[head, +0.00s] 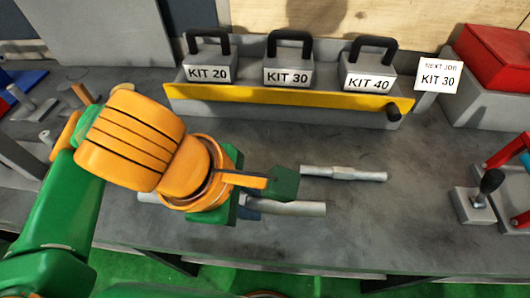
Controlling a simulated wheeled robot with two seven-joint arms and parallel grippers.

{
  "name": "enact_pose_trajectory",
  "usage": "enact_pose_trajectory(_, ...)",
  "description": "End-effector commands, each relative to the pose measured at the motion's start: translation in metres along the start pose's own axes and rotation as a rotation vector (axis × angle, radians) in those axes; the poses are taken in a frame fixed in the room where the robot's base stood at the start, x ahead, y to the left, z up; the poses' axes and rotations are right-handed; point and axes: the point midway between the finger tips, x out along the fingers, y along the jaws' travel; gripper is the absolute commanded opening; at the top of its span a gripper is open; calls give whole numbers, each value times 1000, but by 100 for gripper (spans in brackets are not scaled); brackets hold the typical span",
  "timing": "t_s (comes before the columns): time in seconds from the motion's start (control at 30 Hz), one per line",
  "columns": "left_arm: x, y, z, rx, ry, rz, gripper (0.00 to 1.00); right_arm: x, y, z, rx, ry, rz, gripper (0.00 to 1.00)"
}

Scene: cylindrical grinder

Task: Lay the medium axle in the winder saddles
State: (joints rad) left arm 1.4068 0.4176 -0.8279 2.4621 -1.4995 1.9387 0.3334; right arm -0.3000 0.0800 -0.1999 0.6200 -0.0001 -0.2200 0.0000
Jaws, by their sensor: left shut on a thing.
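My left gripper (266,194) reaches over the bench from the left. It is shut on a grey metal axle (292,208), whose right end sticks out past the fingers; the gripper hides its middle. A short grey piece (148,197) shows left of the wrist, perhaps the same axle's other end. A second, slimmer stepped grey axle (343,173) lies on the bench just right of the fingers. I cannot tell from size alone which is the medium axle. I cannot make out the winder saddles for sure. My right gripper is not in view.
A yellow-fronted rack (290,97) at the back holds weights marked KIT 20, KIT 30 and KIT 40. A card (438,77) reads NEXT JOB KIT 30. A red box (495,55) and a black-knobbed lever (488,184) stand at right. The bench's right middle is clear.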

Motion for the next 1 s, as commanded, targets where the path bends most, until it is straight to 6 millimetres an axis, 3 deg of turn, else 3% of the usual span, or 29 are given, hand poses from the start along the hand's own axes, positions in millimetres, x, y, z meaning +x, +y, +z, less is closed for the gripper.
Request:
enact_pose_trajectory(0.2,35,47,-17,-10,7,-4,0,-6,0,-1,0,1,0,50)
enact_pose_trajectory(0.4,80,67,-32,-3,5,-3,0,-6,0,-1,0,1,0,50)
enact_pose_trajectory(0.6,100,78,-39,-1,4,-1,0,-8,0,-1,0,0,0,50)
enact_pose_trajectory(0.8,126,72,-47,2,3,-1,0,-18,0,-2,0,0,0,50)
enact_pose_trajectory(1.0,130,71,-47,2,1,0,0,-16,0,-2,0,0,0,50)
